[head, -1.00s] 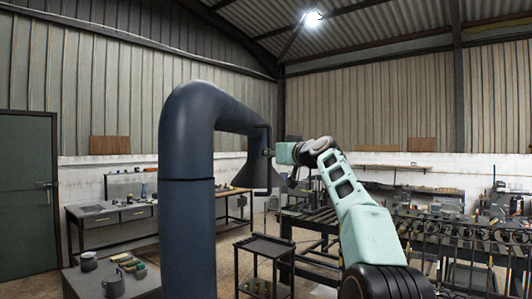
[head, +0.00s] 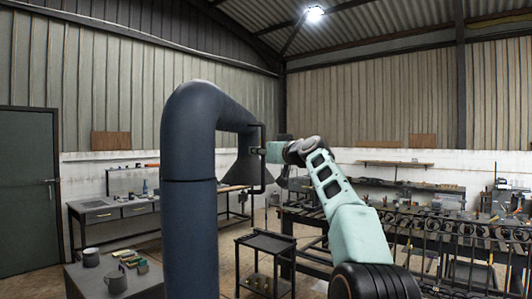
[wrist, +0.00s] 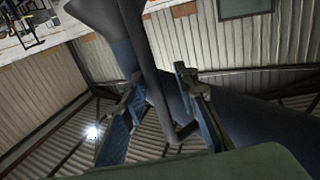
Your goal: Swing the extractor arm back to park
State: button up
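The extractor arm is a thick dark blue duct (head: 190,200) that rises on the left, bends over and ends in a dark flared hood (head: 240,168). A thin dark bar handle (head: 263,160) stands upright at the hood's right side. My gripper (head: 264,151) is at this handle in the head view, its fingers too small to make out there. In the wrist view the two fingers of my gripper (wrist: 158,78) stand apart, with the handle bar (wrist: 153,85) passing between them. Gaps show beside the bar; contact with either finger is unclear.
A small dark trolley (head: 265,243) stands below the hood. A long rack (head: 450,228) fills the right. The air around the hood looks free.

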jog(key=shift+s+d+r, duration=0.1)
jog(key=v, duration=1.1)
jog(key=shift+s, duration=0.35)
jog(key=shift+d, duration=0.1)
jog(key=shift+c, duration=0.3)
